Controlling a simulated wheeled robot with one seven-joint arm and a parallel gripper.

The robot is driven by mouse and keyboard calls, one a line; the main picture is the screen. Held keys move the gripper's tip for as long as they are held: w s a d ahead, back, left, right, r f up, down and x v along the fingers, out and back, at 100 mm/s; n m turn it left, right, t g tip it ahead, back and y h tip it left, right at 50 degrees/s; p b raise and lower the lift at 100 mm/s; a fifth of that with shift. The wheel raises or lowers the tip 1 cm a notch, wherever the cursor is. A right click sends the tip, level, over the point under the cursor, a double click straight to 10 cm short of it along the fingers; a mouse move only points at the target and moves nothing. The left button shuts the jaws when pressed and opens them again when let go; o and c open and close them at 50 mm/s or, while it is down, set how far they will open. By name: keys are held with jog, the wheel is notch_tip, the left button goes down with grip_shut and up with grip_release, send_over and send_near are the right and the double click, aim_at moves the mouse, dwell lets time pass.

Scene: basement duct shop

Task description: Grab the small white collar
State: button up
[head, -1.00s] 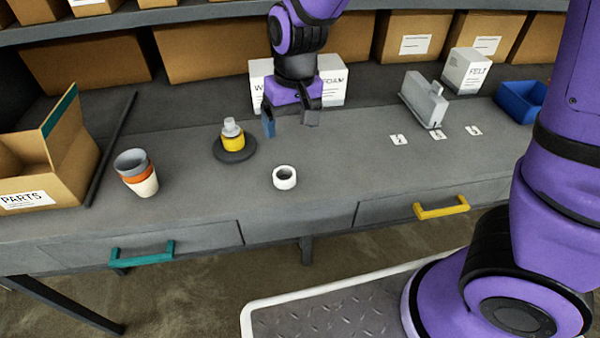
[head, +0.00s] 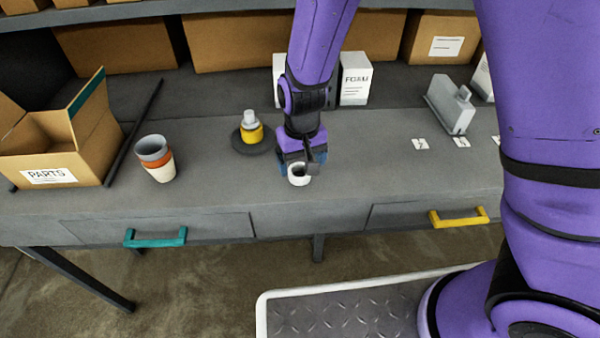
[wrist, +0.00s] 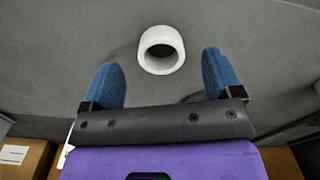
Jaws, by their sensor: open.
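The small white collar (head: 299,175) is a short ring with a dark hole, standing on the grey bench top near its front edge. My gripper (head: 304,160) is over the bench right at the collar, its purple body just behind it in the head view. In the wrist view the collar (wrist: 161,50) lies ahead of and between the lines of the two blue fingertips (wrist: 162,75). The jaws are open and nothing is held.
Left of my gripper, a yellow and grey stack (head: 251,130) stands on a dark round base. Further left are stacked cups (head: 155,160) and an open parts box (head: 95,165). A grey metal piece (head: 452,105) and small numbered cards are at the right. Bench around the collar is clear.

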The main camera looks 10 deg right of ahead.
aim_at(301, 173)
jog(key=shift+w+f, duration=0.15)
jog(key=shift+f, duration=2.2)
jog(key=c, duration=1)
